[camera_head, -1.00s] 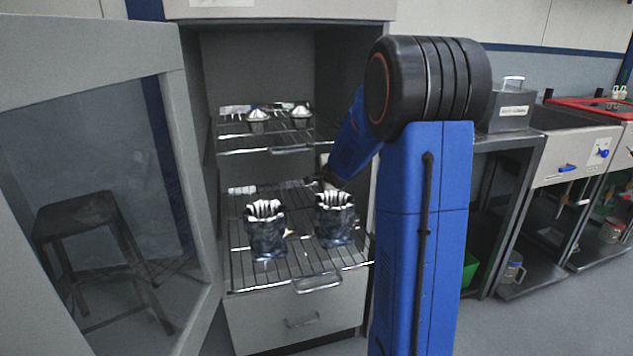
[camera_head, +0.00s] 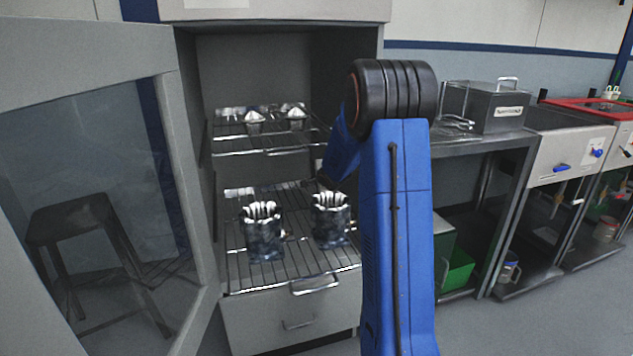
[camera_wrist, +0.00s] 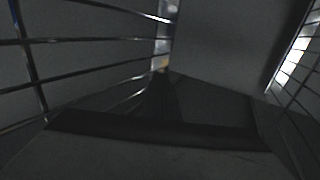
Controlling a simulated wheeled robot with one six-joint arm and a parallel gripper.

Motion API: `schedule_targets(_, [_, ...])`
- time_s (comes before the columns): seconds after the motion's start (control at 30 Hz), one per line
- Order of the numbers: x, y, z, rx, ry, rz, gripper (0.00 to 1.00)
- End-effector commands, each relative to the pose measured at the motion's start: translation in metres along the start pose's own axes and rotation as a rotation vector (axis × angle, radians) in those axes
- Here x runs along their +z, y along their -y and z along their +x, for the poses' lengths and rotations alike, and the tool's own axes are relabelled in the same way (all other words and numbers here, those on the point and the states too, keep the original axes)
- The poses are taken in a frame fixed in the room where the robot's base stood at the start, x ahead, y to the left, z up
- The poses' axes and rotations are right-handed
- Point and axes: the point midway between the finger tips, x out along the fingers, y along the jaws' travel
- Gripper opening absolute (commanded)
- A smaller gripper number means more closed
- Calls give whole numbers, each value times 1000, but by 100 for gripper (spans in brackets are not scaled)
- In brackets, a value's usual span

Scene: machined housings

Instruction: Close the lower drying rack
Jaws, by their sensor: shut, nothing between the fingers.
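The lower drying rack (camera_head: 307,266) is a wire shelf that sticks out of the open cabinet, with a metal handle (camera_head: 315,284) at its front edge. Two machined housings stand upright on it, a left one (camera_head: 263,238) and a right one (camera_head: 331,222). My gripper (camera_head: 327,181) reaches into the cabinet over the rear right of the rack, close behind the right housing. It is shut and empty; its tips are mostly hidden in the head view. The wrist view is dark, with rack wires (camera_wrist: 85,41) at the left.
The upper rack (camera_head: 268,140) holds two small metal parts above the lower one. The cabinet door (camera_head: 95,200) stands open at the left. A drawer (camera_head: 290,321) lies below the rack. A bench with a grey metal box (camera_head: 487,105) stands at the right.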

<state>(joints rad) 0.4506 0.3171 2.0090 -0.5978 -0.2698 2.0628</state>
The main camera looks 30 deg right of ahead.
Motion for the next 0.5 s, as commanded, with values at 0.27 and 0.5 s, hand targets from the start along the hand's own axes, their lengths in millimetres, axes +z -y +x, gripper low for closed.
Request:
schedule_targets(0.27, [0, 0, 8, 0, 0, 1, 0])
schedule_targets(0.5, [0, 0, 8, 0, 0, 1, 0])
